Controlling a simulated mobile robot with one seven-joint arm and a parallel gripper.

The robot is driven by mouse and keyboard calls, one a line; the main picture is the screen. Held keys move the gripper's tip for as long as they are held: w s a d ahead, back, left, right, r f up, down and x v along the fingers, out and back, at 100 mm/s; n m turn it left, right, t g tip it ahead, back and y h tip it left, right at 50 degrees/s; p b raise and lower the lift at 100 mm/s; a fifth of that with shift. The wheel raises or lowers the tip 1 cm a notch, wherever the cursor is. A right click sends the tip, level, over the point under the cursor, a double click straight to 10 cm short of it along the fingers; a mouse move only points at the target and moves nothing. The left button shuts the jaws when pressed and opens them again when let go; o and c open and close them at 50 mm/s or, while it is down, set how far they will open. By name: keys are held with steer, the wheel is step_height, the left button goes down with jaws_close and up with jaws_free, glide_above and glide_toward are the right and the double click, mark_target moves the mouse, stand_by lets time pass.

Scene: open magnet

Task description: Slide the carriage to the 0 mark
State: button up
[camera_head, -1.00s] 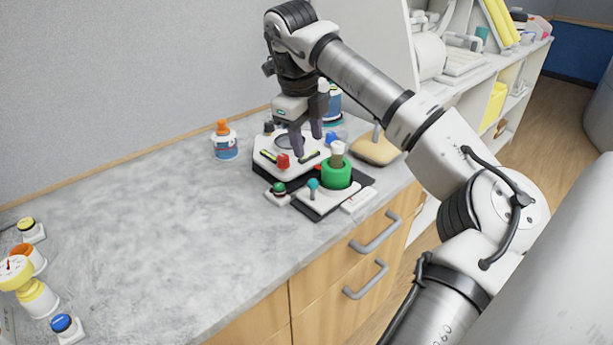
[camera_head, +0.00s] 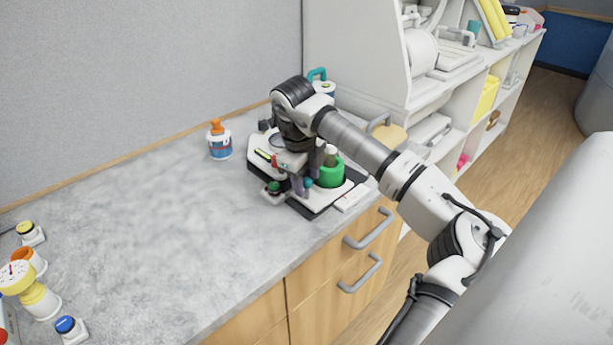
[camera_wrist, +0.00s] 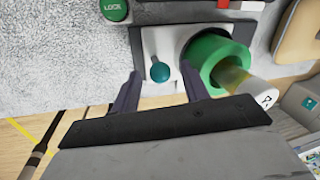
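The carriage looks to be the white slab (camera_head: 323,197) with a teal knob (camera_head: 308,183), in front of a green ring (camera_head: 331,171) holding a pale cylinder. In the wrist view the teal knob (camera_wrist: 160,72) stands on the white slab (camera_wrist: 158,42), beside the green ring (camera_wrist: 203,62). My gripper (camera_wrist: 161,72) is open, with one finger on each side of the knob; contact cannot be told. In the head view my gripper (camera_head: 299,184) is low over the slab and partly hides it. The 0 mark is not readable in either view.
A green LOCK button (camera_wrist: 115,9) is left of the slab in the wrist view. Gauges and buttons are at far left. The counter's middle is clear.

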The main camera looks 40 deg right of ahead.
jaws_close()
steer(key=shift+d+f+b, duration=0.1)
steer(key=shift+d+b, duration=0.35)
steer(key=shift+w+d, duration=0.1)
steer(key=shift+d, duration=0.5)
steer(key=shift+o, duration=0.2)
jaws_free()
steer(key=shift+r, duration=0.25)
step_height(320, 180, up, 13)
steer(key=a+b, duration=0.2)
steer(key=b, duration=0.1)
steer(key=shift+s+a+r, duration=0.2)
steer(key=shift+s+a, duration=0.15)
steer(key=shift+s, duration=0.05)
